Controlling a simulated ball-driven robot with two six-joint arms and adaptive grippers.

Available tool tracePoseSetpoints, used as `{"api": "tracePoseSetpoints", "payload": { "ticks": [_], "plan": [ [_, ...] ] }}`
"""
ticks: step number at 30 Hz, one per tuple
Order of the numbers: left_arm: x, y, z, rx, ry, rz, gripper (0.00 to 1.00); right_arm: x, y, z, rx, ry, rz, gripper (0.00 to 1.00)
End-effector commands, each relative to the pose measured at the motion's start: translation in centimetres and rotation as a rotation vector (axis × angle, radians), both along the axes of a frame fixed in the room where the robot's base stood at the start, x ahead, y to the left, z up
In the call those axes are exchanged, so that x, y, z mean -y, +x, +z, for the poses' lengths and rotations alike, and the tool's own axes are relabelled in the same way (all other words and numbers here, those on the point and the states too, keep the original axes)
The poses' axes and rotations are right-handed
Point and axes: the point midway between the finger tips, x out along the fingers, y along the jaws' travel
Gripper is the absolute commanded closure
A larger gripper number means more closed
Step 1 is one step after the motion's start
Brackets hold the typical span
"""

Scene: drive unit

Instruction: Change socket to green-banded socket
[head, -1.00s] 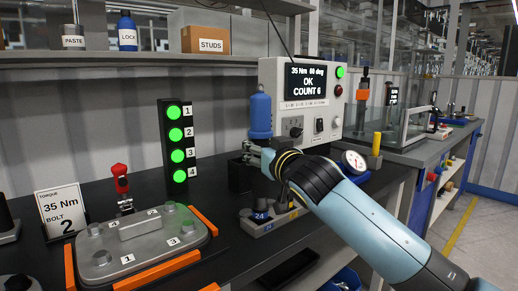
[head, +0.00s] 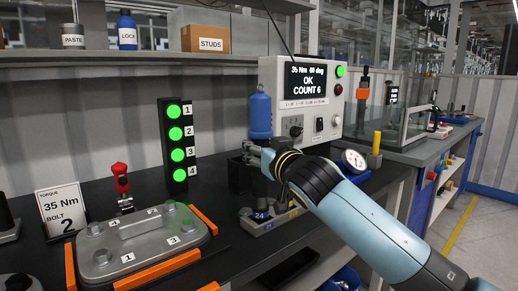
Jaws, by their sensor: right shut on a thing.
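My right gripper (head: 262,157) is shut on the blue nutrunner tool (head: 261,117), which hangs upright. Other sockets in the tray are partly hidden by my right gripper and arm. No green band can be made out. My left gripper is not in view.
The controller (head: 303,98) behind the tool reads 35 Nm, OK, COUNT 6. A light stack (head: 177,145) shows several green lamps. The grey drive unit cover (head: 140,240) sits left in an orange-edged fixture, with a red-handled clamp (head: 121,180) behind. A dial gauge (head: 355,160) stands right.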

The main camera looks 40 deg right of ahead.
Motion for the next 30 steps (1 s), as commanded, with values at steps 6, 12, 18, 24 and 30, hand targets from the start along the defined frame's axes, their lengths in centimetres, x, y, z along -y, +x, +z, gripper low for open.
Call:
{"api": "tracePoseSetpoints", "payload": {
  "ticks": [6,12,18,24,30],
  "plan": [
    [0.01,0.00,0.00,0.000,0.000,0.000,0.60,-0.01,-0.01,-0.02,0.000,0.001,0.000,1.00],
    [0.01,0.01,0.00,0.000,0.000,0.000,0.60,0.00,-0.01,-0.16,-0.002,0.001,0.000,1.00],
    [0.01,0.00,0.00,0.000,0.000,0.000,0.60,0.01,-0.02,-0.33,-0.003,0.002,0.000,1.00],
    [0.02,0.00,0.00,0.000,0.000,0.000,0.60,0.01,-0.03,-0.45,-0.006,0.003,-0.001,1.00],
    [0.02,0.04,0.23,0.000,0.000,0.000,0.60,0.04,-0.05,-0.32,-0.008,0.005,-0.002,1.00]
  ]
}}
